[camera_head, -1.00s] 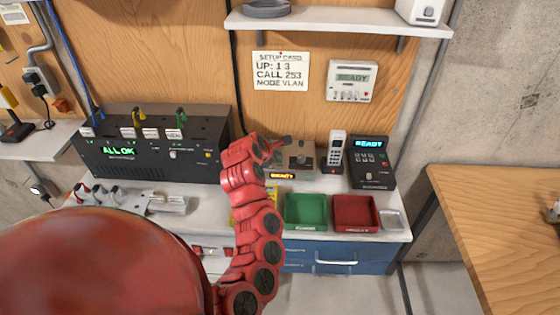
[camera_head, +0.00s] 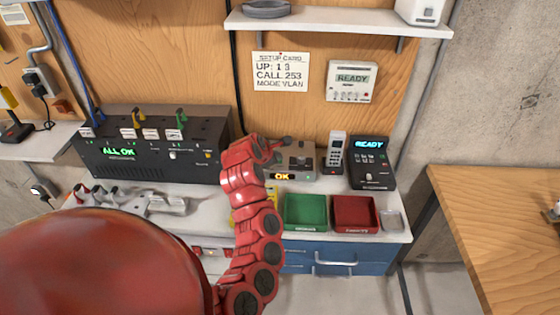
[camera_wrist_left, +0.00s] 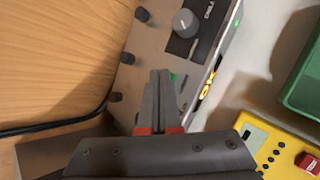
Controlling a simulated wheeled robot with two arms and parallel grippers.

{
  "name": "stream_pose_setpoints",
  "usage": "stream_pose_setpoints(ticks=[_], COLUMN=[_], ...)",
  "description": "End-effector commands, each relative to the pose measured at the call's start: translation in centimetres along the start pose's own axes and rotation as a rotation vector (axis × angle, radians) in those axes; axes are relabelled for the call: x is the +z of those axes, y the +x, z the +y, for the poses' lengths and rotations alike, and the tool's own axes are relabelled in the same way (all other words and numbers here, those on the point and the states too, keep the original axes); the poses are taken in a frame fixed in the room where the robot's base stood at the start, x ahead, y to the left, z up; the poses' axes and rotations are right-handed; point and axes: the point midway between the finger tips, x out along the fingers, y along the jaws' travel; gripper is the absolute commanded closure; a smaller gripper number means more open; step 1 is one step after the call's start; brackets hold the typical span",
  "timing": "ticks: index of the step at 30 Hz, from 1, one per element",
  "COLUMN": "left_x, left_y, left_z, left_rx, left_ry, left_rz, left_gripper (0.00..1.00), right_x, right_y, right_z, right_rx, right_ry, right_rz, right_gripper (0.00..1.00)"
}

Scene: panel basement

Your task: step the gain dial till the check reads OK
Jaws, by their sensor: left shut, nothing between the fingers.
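The tester box with the gain dial stands on the bench behind my left gripper; its front display (camera_head: 282,176) reads OK in yellow. In the left wrist view the grey round dial (camera_wrist_left: 185,22) sits on a dark plate on the box top, with a white pointer line. A small green light or button (camera_wrist_left: 173,77) shows just by my fingertips. My left gripper (camera_wrist_left: 160,74) is shut and empty, its tips over the box top, apart from the dial. In the head view the left gripper (camera_head: 284,143) partly covers the box. My right gripper is not in view.
A black rack (camera_head: 150,150) reading ALL OK stands left. A cordless phone (camera_head: 335,150) and a black READY unit (camera_head: 371,165) stand right. Green (camera_head: 305,211) and red (camera_head: 355,213) trays lie in front. A yellow device (camera_wrist_left: 280,140) is close by.

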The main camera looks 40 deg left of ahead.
Motion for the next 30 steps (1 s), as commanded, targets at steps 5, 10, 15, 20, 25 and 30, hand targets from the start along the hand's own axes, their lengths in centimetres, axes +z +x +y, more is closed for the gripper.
stream_pose_setpoints(ticks=[5, 10, 15, 20, 25, 30], left_x=[0.6, 0.6, 0.6, 1.1, 1.9, 2.8], left_y=[-0.7, -0.7, -0.7, -1.4, -2.6, -3.8], left_z=[0.5, 0.5, 0.5, 1.0, 1.9, 2.8], left_rx=[0.0, 0.0, 0.0, 0.0, 0.0, 0.002], left_ry=[0.001, 0.0, 0.0, 0.001, 0.001, 0.001], left_rz=[-0.001, -0.001, -0.001, -0.001, -0.001, -0.002], left_gripper=[1.0, 1.0, 1.0, 1.0, 1.0, 1.0], right_x=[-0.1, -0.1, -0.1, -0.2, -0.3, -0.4], right_y=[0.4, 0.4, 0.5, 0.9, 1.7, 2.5], right_z=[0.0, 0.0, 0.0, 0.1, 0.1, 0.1], right_rx=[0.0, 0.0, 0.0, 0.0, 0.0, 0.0], right_ry=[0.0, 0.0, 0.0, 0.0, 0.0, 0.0], right_rz=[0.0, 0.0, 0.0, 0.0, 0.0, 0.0], right_gripper=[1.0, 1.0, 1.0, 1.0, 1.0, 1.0])
